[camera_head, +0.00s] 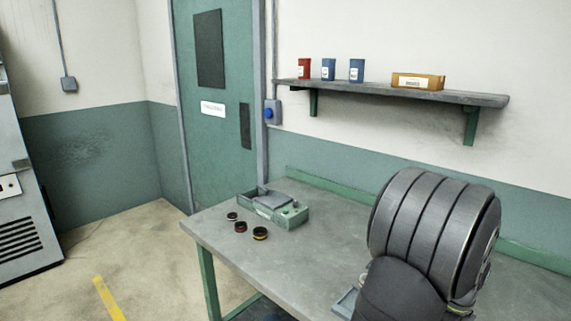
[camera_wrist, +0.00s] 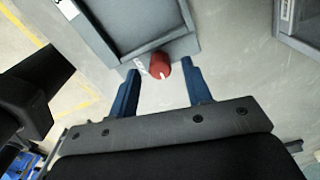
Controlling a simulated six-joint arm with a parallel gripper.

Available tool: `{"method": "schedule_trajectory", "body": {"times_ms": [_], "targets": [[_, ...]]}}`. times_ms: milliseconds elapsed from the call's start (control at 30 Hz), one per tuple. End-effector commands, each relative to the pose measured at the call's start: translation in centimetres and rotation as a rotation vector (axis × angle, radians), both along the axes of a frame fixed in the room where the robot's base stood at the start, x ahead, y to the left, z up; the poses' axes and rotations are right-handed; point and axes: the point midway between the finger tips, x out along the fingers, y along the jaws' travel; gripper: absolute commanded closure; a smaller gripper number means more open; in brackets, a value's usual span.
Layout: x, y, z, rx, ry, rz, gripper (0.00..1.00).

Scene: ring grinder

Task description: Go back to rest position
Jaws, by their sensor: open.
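My gripper (camera_wrist: 161,74) shows in the wrist view with its two blue fingers spread apart. No object is held between them. A red rounded part (camera_wrist: 159,64) with a white mark appears between the fingertips, at the edge of a grey box-like thing (camera_wrist: 140,24). I cannot tell how far it is from the fingers. In the head view my dark ribbed arm fills the lower right, and my gripper is out of sight there.
A wall shelf (camera_head: 470,98) holds red and blue containers and a yellow box (camera_head: 418,81). The table's middle is clear.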

Motion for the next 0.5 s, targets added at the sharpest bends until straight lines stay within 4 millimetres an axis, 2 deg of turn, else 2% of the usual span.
{"method": "schedule_trajectory", "body": {"times_ms": [167,500], "targets": [[0.0,0.0,-0.9,0.0,0.0,0.0,0.55],[0.01,-0.01,-0.83,-0.001,-0.001,0.002,0.55]]}}
